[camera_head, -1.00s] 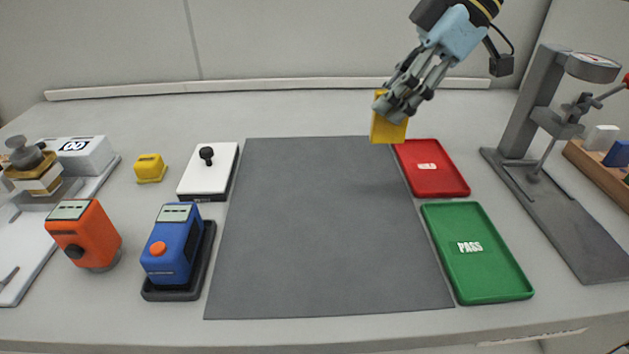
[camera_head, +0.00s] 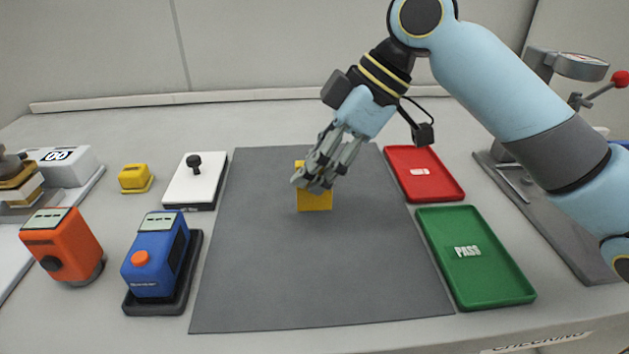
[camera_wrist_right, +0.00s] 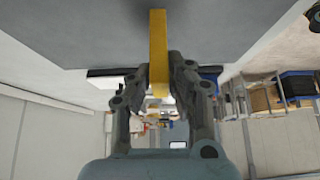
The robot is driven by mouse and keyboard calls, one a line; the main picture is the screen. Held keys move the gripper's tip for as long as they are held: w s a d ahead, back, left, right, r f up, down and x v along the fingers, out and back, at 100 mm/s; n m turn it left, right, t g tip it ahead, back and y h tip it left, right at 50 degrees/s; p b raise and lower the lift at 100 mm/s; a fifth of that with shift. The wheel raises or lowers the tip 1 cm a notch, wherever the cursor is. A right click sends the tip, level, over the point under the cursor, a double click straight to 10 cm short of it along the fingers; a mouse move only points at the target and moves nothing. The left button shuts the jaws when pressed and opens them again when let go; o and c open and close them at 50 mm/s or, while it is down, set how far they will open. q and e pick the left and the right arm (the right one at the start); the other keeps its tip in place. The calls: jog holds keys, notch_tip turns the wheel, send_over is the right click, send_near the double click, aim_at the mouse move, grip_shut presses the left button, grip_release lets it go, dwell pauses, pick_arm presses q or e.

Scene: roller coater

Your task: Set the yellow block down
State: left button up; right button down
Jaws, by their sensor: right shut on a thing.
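The yellow block (camera_head: 315,201) is a thin, flat yellow piece held upright over the grey mat (camera_head: 300,275) in the head view. My right gripper (camera_head: 315,183) is shut on it, with the fingers at its upper part. In the right wrist view the yellow block (camera_wrist_right: 158,50) stands edge-on between the fingers of my right gripper (camera_wrist_right: 160,75). I cannot tell whether its lower edge touches the mat. My left gripper is in neither view.
Right of the mat lie a red tray (camera_head: 424,173) and a green PASS tray (camera_head: 480,275). Left of it are a white plate with a black knob (camera_head: 195,185), a blue device (camera_head: 155,260), an orange device (camera_head: 62,245) and a small yellow block-like item (camera_head: 135,178). The mat's front is clear.

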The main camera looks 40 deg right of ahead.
jog(key=shift+f, duration=1.1)
jog(key=c, duration=1.3)
grip_release()
jog(key=shift+f, duration=0.15)
jog(key=shift+o, duration=0.2)
